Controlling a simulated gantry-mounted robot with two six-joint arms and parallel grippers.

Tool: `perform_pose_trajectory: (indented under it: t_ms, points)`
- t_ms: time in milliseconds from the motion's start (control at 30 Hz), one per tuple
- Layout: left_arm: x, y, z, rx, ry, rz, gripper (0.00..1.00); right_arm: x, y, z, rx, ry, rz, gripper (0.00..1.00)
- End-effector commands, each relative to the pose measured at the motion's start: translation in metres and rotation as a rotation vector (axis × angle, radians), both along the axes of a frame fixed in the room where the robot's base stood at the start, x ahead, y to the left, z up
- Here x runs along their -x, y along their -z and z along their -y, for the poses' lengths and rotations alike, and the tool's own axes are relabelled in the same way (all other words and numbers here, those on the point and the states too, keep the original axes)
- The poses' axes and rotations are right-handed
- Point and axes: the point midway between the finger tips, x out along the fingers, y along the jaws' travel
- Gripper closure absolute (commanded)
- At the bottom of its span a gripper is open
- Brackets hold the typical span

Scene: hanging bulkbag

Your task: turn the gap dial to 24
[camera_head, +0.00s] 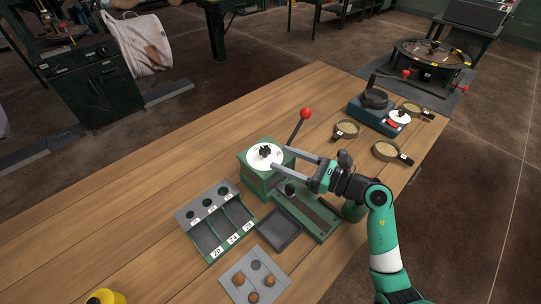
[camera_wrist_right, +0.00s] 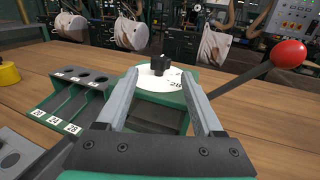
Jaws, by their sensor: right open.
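The gap dial is a white disc (camera_head: 262,160) with a black knob (camera_head: 265,152) on top of a green machine (camera_head: 258,182). In the right wrist view the dial (camera_wrist_right: 150,80) shows "28" on its right side, and its knob (camera_wrist_right: 160,65) stands upright. My right gripper (camera_head: 279,157) is open. Its two fingers point at the dial, with the knob ahead and between them in the right wrist view (camera_wrist_right: 160,80). I see nothing held in it. Whether the fingers touch the disc is not clear. My left gripper is not in view.
A lever with a red ball (camera_head: 306,113) rises beside the dial. A sorting tray (camera_head: 214,222) labelled 20, 24 and 28 and a grey plate with samples (camera_head: 240,276) lie in front. Round sieves (camera_head: 387,151) and a dark blue device (camera_head: 371,117) stand right.

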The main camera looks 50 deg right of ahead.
Motion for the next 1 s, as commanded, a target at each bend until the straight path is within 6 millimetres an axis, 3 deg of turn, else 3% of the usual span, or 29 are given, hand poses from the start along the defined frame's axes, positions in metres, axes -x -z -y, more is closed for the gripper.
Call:
perform_pose_trajectory:
  t_ms: [100, 233, 567, 933, 1000]
  points:
    - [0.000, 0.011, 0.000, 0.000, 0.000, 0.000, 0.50, -0.024, 0.002, -0.008, 0.002, -0.004, 0.001, 0.31]
    - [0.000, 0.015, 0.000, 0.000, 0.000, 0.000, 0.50, -0.041, 0.002, -0.011, 0.002, -0.002, 0.001, 0.31]
    - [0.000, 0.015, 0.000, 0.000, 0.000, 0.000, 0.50, -0.047, 0.000, -0.013, 0.000, 0.000, 0.001, 0.31]
    - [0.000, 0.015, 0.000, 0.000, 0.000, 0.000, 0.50, -0.047, 0.000, -0.012, 0.000, 0.000, 0.000, 0.96]
    - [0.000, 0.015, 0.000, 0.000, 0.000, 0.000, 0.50, -0.047, 0.000, -0.012, 0.000, 0.000, 0.000, 1.00]
